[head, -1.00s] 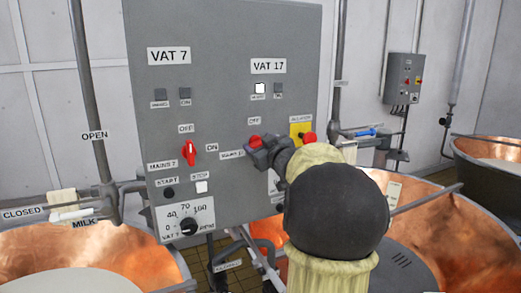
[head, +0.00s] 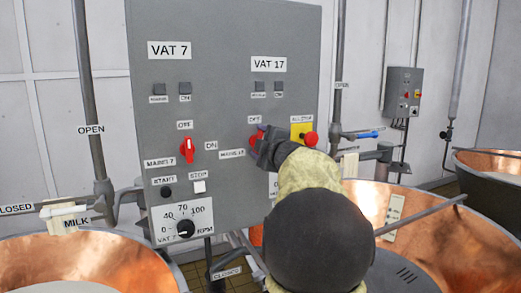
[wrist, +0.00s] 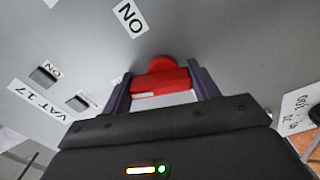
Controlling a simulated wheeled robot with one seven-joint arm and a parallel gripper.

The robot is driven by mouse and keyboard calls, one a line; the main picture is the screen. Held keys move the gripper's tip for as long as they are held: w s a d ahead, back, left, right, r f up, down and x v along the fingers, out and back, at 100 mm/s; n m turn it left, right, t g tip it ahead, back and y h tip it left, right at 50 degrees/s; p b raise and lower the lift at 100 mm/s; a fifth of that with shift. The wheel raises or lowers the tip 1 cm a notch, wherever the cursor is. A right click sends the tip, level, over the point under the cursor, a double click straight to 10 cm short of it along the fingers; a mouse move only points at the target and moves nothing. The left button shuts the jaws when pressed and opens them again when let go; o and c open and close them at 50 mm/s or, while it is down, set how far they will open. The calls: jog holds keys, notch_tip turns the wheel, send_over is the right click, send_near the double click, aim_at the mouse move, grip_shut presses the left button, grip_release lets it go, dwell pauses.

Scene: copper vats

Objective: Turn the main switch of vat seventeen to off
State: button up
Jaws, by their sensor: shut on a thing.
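The vat 17 main switch is a red knob (head: 256,138) on the grey panel, below the VAT 17 label (head: 268,64) and the OFF label (head: 254,119). My gripper (head: 259,142) is at the knob and hides part of it. In the wrist view the red knob (wrist: 160,82) sits between the two dark fingers of my gripper (wrist: 162,88), which are shut on it. The knob's exact pointing direction is hard to tell. Both small indicators under the VAT 17 label, left (head: 259,87) and right (head: 278,87), look dark.
The red vat 7 switch (head: 187,150) stands upright on the left of the panel (head: 225,105). A red button (head: 310,139) on a yellow plate (head: 299,129) is close right of my gripper. Copper vats flank the panel, left (head: 70,265) and right (head: 365,200).

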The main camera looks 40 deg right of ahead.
jog(key=shift+f+n+b, duration=0.15)
jog(key=shift+n+b, duration=0.65)
jog(key=shift+n, duration=0.8)
jog(key=o, duration=1)
jog(key=shift+a, duration=0.1)
jog(key=b+v, duration=0.4)
jog(key=v, duration=1.3)
jog(key=shift+s, duration=0.25)
jog(key=shift+w, duration=0.1)
